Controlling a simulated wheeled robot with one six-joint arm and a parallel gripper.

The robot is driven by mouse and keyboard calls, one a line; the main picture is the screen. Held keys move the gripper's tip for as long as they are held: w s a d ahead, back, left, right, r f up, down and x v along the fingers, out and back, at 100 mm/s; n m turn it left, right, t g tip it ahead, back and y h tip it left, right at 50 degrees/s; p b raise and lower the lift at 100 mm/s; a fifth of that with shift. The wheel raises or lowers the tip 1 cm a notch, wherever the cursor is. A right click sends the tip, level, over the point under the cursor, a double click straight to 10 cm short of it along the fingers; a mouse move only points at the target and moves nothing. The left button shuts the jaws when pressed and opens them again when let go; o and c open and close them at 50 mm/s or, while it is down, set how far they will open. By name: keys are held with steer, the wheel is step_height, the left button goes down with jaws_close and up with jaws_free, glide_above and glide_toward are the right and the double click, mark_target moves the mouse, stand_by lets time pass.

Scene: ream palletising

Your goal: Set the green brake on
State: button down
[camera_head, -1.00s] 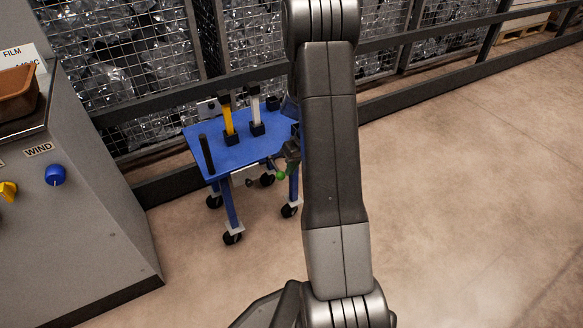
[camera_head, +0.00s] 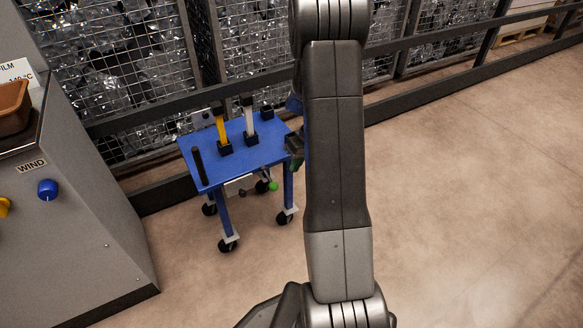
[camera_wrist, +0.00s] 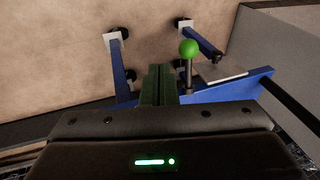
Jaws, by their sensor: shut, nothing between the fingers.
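The green brake is a lever with a round green knob (camera_head: 273,186), low at the near right side of the blue trolley (camera_head: 250,150). In the wrist view the green knob (camera_wrist: 189,47) tops a short dark stem that stands beside the trolley's edge. My gripper (camera_wrist: 158,72) is shut and empty, with its fingers just left of the stem in that view. A gap shows between the fingers and the knob. In the head view my gripper (camera_head: 294,145) is above and right of the knob, partly hidden by my arm.
A dark knob (camera_head: 242,192) shows under the top. A grey cabinet (camera_head: 85,235) stands left, and wire mesh cages stand behind. The floor at right is clear.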

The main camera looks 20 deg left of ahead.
steer(key=s+d+r+p, duration=0.2)
steer(key=d+r, duration=0.4)
steer(key=shift+s, duration=0.2)
steer(key=a+f+b, duration=0.1)
steer(key=a+f, duration=0.2)
steer(key=a, duration=0.2)
steer(key=w+a+f, duration=0.1)
steer(key=a+f, duration=0.2)
steer(key=a, duration=0.2)
steer(key=shift+a+b, duration=0.35)
